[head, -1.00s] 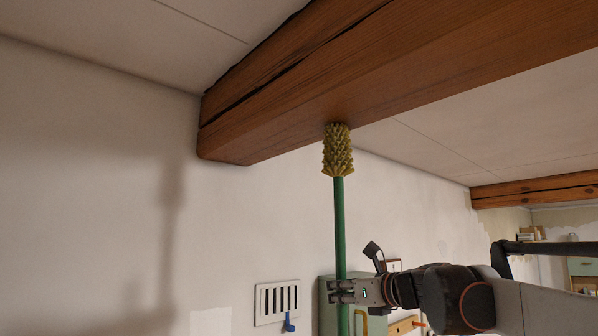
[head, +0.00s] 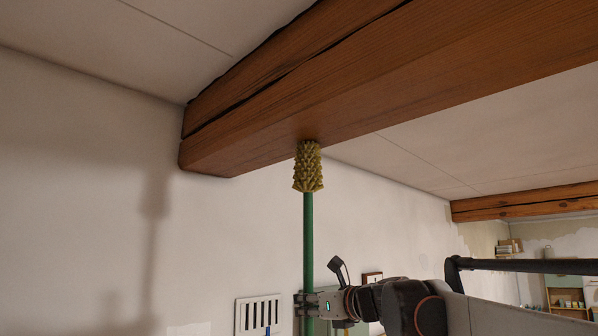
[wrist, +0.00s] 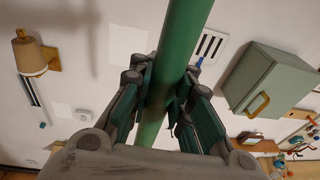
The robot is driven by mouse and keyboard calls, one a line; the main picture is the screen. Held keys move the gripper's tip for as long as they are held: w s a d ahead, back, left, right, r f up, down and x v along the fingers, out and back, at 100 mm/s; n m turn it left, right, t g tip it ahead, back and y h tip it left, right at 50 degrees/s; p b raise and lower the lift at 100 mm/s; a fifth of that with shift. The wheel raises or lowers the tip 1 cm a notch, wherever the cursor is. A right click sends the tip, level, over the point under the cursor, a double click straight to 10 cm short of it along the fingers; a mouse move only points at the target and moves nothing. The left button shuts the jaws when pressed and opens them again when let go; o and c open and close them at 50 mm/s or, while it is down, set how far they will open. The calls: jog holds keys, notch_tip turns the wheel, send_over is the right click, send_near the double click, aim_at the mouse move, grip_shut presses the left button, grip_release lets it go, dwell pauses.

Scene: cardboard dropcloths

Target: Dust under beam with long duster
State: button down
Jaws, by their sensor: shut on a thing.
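The long duster has a green pole (head: 308,235) and a yellow-green tufted head (head: 308,167). It stands upright, its head at the underside of the wooden beam (head: 270,110), apparently touching it. The beam runs from the wall at left toward the upper right. My gripper (head: 308,304) is shut on the pole well below the head. In the wrist view the pole (wrist: 185,50) passes between the fingers of my gripper (wrist: 163,92). The duster's head is out of the wrist view.
A second beam (head: 525,203) lies farther back at right. A wall vent (head: 258,315) is left of the pole, low down. The wrist view shows a green wall cabinet (wrist: 272,80) at right and a wall lamp (wrist: 32,52) at left. Open air surrounds the pole.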

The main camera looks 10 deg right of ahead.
jog(key=s+a, duration=0.6)
jog(key=a, duration=0.3)
jog(key=shift+s, duration=0.2)
jog(key=shift+f, duration=0.15)
